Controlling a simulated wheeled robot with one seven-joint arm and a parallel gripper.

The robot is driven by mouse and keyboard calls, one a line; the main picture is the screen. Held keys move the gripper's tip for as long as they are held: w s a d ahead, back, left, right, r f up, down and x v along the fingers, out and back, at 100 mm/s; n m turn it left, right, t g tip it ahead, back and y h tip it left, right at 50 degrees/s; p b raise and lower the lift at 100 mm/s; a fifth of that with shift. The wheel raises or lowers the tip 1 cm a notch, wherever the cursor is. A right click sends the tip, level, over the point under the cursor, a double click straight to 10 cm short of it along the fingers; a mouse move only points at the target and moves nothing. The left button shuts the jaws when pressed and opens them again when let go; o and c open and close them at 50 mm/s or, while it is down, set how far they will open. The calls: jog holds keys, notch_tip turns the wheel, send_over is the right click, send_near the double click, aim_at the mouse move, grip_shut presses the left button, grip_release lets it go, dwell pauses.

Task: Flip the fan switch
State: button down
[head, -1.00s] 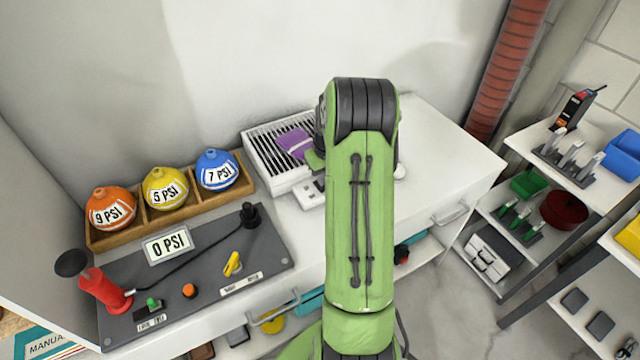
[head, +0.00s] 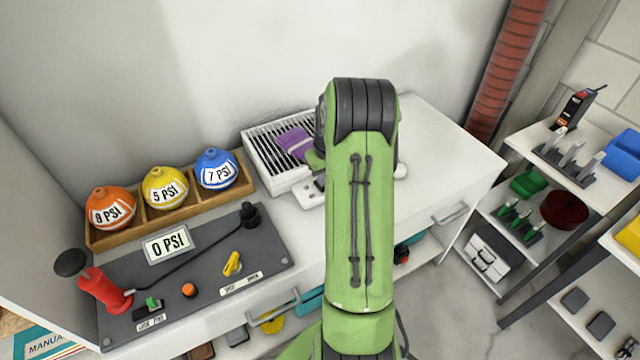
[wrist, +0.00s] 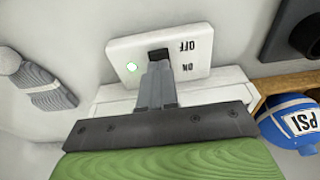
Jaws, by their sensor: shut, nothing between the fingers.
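The fan switch (wrist: 160,55) is a black rocker on a white plate (wrist: 196,44) in the wrist view. The plate has upside-down OFF and ON lettering and a lit green light (wrist: 132,67). My gripper (wrist: 160,70) is shut and empty, its grey fingertips at the rocker's lower edge; I cannot tell whether they touch it. In the head view, a white switch plate (head: 309,194) shows partly beside my green arm, which hides my gripper. A white slatted grille box (head: 262,160) with a purple cloth (head: 295,144) on it stands behind the plate.
Orange, yellow and blue PSI balls (head: 216,169) sit in a wooden rack at left. A grey panel (head: 200,255) with a red handle (head: 103,288) lies in front. The white counter (head: 450,150) is clear at right. Shelves (head: 580,180) stand at far right.

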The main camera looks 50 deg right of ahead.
jog(key=shift+f+b, duration=0.45)
jog(key=shift+f, duration=0.3)
notch_tip(320, 180, up, 7)
jog(key=p, duration=0.5)
jog(key=shift+r+p, duration=0.1)
jog(key=shift+p, duration=0.2)
dwell(0.5)
